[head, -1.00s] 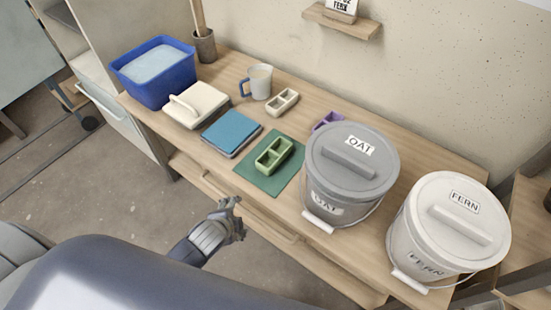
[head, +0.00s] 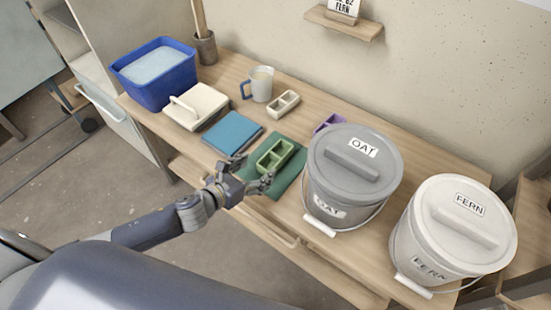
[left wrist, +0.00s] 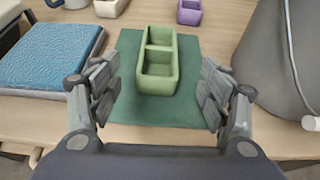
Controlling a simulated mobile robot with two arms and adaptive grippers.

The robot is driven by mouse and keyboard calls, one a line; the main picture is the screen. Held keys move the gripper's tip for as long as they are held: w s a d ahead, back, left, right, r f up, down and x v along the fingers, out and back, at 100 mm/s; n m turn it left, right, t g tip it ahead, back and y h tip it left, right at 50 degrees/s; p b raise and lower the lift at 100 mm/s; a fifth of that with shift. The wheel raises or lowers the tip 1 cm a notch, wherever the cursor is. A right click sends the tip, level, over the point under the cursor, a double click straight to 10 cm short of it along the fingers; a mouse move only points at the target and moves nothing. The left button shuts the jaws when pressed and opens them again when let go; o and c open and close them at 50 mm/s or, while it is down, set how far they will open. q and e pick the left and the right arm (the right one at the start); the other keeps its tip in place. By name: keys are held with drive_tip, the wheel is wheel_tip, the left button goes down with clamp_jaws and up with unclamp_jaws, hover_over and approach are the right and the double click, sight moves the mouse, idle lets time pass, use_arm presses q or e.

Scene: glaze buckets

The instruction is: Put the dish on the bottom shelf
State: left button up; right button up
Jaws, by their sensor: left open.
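A green two-compartment dish (head: 275,156) sits on a dark green mat (head: 289,182) near the table's front edge. My left gripper (head: 256,168) is open at the near side of this dish. In the left wrist view the green dish (left wrist: 157,68) lies ahead between the spread fingers, which do not touch it. A cream dish (head: 284,103) and a partly hidden purple dish (head: 326,122) stand farther back. A lower wooden shelf (head: 186,168) shows in part under the tabletop. My right gripper is not in view.
A grey OAT bucket (head: 340,190) stands close to the right of the mat, with a white FERN bucket (head: 445,240) beyond. Left of the mat are a blue sponge-like block (head: 232,133), a cream lidded box (head: 196,105), a mug (head: 261,84) and a blue tub (head: 155,75).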

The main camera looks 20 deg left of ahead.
sight(275, 156)
use_arm(q)
drive_tip(key=x, duration=0.5)
drive_tip(key=shift+w+d+f, duration=0.1)
drive_tip(key=shift+w, duration=0.2)
drive_tip(key=shift+w+d, duration=0.15)
drive_tip(key=shift+w, duration=0.35)
drive_tip(key=shift+x, duration=2.05)
drive_tip(key=shift+c, duration=0.6)
drive_tip(key=c, duration=1.3)
drive_tip(key=shift+c, duration=1.2)
